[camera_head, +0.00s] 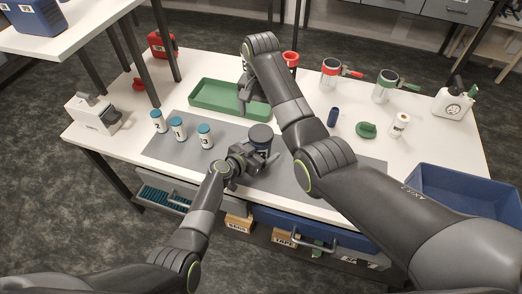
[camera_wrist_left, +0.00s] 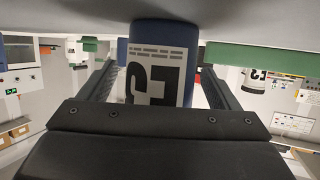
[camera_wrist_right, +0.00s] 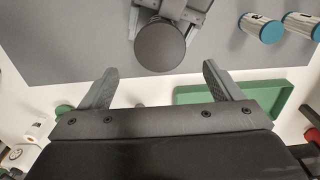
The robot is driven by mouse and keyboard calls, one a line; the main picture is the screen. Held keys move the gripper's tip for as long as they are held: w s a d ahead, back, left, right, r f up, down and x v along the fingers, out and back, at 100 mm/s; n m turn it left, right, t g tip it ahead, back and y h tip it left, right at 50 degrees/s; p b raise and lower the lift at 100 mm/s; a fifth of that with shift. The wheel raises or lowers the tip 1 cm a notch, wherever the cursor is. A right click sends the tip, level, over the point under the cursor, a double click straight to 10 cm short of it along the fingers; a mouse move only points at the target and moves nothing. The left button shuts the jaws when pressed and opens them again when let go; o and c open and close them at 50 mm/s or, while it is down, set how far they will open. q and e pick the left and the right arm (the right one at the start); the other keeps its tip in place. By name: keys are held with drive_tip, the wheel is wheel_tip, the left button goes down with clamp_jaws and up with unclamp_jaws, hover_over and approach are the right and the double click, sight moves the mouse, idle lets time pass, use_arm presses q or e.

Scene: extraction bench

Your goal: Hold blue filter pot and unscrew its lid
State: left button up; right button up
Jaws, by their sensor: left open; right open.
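The blue filter pot (camera_head: 262,146) stands upright on the grey mat, with a round dark grey lid (camera_head: 261,132) on top. My left gripper (camera_head: 248,160) is open at the pot's front left. In the left wrist view the pot's blue body and white label (camera_wrist_left: 157,78) are between the two fingers, with gaps on both sides. My right gripper (camera_head: 253,97) is open and empty behind and above the pot, partly hidden by its own arm. In the right wrist view the lid (camera_wrist_right: 160,47) lies beyond the open fingertips, apart from them.
Several white jars with teal lids (camera_head: 177,128) stand left on the mat (camera_head: 300,180). A green tray (camera_head: 215,108) lies behind.

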sight(261, 132)
use_arm(q)
clamp_jaws()
use_arm(e)
drive_tip(key=shift+f, duration=4.05)
drive_tip(key=shift+c, duration=0.4)
drive_tip(key=c, duration=0.9)
drive_tip(key=shift+n, duration=1.7)
drive_tip(key=o, duration=1.1)
drive_tip(key=shift+c, duration=0.2)
